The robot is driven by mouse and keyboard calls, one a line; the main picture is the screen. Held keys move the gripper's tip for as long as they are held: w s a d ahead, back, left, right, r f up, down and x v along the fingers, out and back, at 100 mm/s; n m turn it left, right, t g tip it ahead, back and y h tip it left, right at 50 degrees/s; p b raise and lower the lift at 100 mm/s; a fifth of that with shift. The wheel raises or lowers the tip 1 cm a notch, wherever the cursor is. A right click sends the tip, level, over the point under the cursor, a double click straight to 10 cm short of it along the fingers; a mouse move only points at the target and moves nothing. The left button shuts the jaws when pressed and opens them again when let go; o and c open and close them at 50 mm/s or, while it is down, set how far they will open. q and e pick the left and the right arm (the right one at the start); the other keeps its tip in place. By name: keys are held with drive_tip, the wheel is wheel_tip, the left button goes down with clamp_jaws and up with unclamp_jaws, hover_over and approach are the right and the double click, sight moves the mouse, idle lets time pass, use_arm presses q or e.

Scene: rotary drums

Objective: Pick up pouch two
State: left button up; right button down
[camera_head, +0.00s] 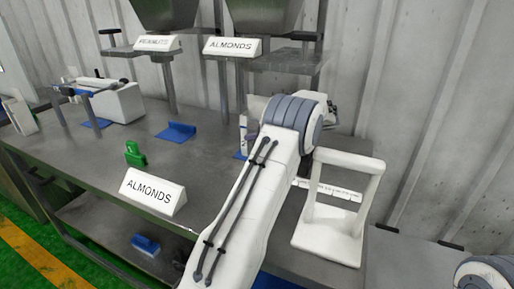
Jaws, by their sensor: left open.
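A pale upright packet (243,132) with dark print stands behind my left arm on the table, partly hidden by the arm. It looks like a pouch, but I cannot read a number on it. A blue piece shows at its foot. My left arm reaches up from the bottom middle, and its grey joint covers the area right of the packet. My left gripper is mostly hidden behind this arm, and I see nothing held. My right gripper is out of view; only part of an arm joint of mine shows at the bottom right.
A grey metal table (95,160) carries an ALMONDS sign (152,192), a green piece (135,154), a blue bracket (176,132) and a white machine (113,101). A white frame stand (332,232) is close right of my arm. Hoppers with signs (232,46) hang behind.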

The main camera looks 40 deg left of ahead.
use_arm(q)
drive_tip(key=shift+a+f, duration=0.1)
drive_tip(key=shift+a, duration=0.15)
clamp_jaws()
